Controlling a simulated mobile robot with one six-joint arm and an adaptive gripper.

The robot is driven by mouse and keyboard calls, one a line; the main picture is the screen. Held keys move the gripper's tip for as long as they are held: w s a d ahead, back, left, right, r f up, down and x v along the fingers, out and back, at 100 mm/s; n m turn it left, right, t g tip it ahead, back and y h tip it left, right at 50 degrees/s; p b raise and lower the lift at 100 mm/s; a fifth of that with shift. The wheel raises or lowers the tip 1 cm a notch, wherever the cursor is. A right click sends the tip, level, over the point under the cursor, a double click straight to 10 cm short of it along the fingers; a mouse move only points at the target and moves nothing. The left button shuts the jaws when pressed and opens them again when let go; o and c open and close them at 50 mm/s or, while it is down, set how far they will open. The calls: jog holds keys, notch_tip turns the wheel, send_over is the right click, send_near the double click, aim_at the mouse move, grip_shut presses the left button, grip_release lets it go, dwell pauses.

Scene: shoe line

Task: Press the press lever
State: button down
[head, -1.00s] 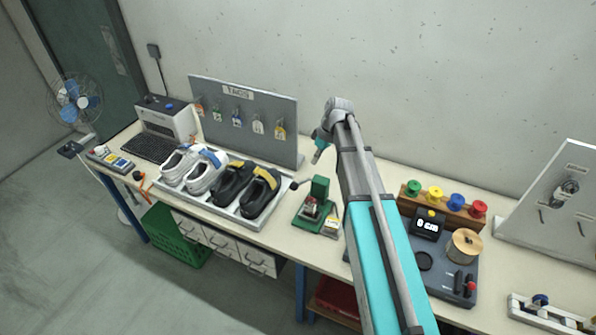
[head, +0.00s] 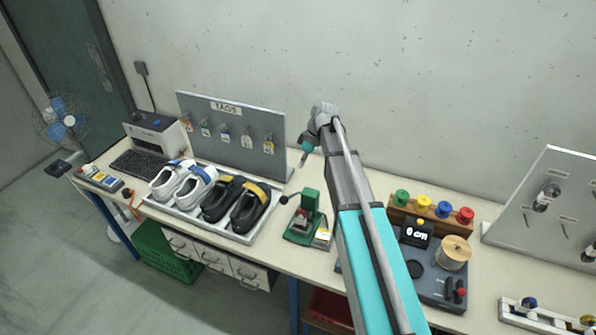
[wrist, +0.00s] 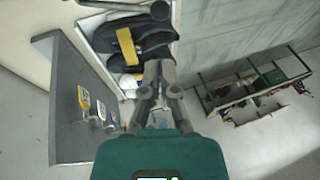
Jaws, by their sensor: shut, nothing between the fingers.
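The press (head: 305,222) is a small green device on the bench, right of the shoe tray. Its lever reaches out to the left and ends in a dark round knob (head: 284,199). My gripper (head: 303,163) is shut and empty, above and behind the press in the head view, apart from the lever. In the wrist view, my shut fingers (wrist: 158,68) point toward the shoes. A dark round knob, likely the lever's, shows at the top edge of that view (wrist: 160,10), beyond the fingertips. The press body is not clearly visible there.
A grey tag board (head: 232,140) stands behind a tray (head: 228,233) holding white and black shoes. Right of my arm are a dark scale unit (head: 433,270) and coloured spools (head: 442,208). A grey pegboard (head: 535,205) stands far right. The air around the press is clear.

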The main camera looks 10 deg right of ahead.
aim_at(286, 197)
jog(key=shift+b+x, duration=6.05)
jog(key=shift+x, duration=0.75)
jog(key=shift+s+d+f, duration=0.1)
jog(key=shift+d+f, duration=0.15)
